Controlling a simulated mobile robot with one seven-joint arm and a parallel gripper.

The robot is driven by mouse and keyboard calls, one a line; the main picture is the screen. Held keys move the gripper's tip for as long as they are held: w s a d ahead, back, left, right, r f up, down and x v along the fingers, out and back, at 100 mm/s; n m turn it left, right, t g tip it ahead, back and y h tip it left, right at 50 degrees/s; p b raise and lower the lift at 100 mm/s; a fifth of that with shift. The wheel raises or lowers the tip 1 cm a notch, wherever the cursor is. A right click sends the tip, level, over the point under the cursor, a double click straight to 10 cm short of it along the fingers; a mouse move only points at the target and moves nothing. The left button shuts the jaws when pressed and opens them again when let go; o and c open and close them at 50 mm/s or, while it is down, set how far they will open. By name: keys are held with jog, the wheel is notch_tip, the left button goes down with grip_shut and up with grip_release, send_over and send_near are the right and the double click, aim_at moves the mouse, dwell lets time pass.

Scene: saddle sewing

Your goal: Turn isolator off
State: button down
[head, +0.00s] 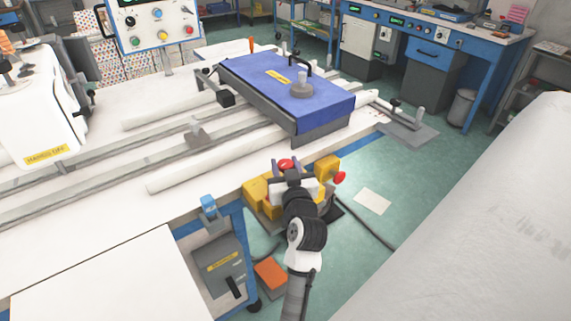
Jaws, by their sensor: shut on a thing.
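My gripper (287,166) is near the middle of the head view, at the front edge of the long white table. It is shut on a red knob (286,162), which shows between its fingers, above a yellow housing (257,191). The wrist hides much of this housing and the grip itself. A second red knob (340,178) sticks out from a yellow box (326,167) just right of my gripper. A grey box (219,258) with a yellow label and a black lever (234,288) is mounted under the table, lower left of my gripper. Its label is too small to read surely.
A blue plate (285,92) with a black handle lies on the white table (100,215) among rails. A control panel (153,22) and a white machine head (35,100) stand at left. An orange pedal (271,273) and a cable lie on the floor. Green floor is open at right.

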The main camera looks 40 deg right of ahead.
dwell(0.3)
jog(key=c, duration=0.9)
grip_release()
jog(key=b+v, duration=0.3)
jog(key=v, duration=1.1)
jog(key=shift+b, duration=0.4)
jog(key=shift+c, duration=0.6)
